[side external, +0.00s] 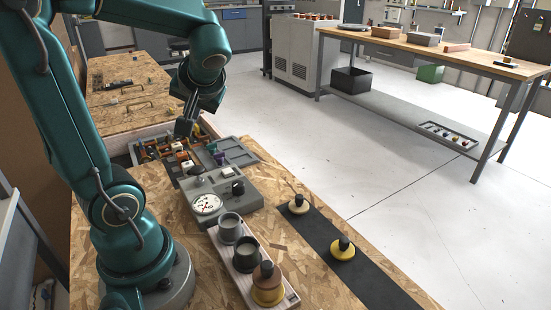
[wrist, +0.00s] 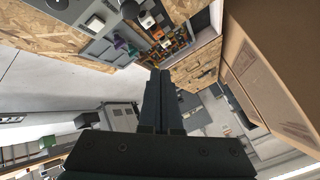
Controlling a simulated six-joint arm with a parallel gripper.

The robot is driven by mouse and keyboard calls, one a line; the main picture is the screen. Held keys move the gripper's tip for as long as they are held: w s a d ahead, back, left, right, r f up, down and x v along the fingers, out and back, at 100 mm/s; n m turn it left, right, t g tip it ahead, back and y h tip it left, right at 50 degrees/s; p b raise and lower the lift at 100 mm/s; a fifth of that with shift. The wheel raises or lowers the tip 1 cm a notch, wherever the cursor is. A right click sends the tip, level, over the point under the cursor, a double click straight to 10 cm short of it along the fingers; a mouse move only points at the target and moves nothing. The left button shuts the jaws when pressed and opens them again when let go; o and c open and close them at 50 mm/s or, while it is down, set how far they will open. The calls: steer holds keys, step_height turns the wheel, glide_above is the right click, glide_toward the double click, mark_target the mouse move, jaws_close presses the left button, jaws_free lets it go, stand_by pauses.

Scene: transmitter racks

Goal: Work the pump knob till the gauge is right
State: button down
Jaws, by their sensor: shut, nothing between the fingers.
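A grey control box (side external: 236,207) sits on the wooden bench, with a round white gauge (side external: 206,204) on its near left part. The gauge has dark and red marks; its reading is too small to tell. A black knob (side external: 238,187) stands on the box to the right of the gauge. Which control is the pump knob is not labelled legibly. My gripper (side external: 184,127) is shut and empty, above the parts tray behind the box and apart from the knob. Its shut fingers (wrist: 160,78) also show in the wrist view, where the gauge is out of sight.
A compartment tray (side external: 234,150) with small coloured parts lies behind the box. A wooden board (side external: 243,277) with grey cups and a stacked yellow-brown piece stands in front. Two yellow-based black knobs (side external: 343,249) sit on a dark strip at right. The air around my gripper looks free.

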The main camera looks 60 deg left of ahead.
mark_target(194, 167)
steer(key=shift+s+a+f+g, duration=0.25)
steer(key=shift+a+f+g, duration=0.15)
steer(key=shift+a, duration=0.15)
steer(key=shift+f, duration=0.1)
steer(key=shift+f, duration=4.35)
steer(key=shift+f, duration=0.1)
steer(key=shift+f, duration=0.3)
steer(key=shift+f, duration=1)
steer(key=shift+r, duration=1.45)
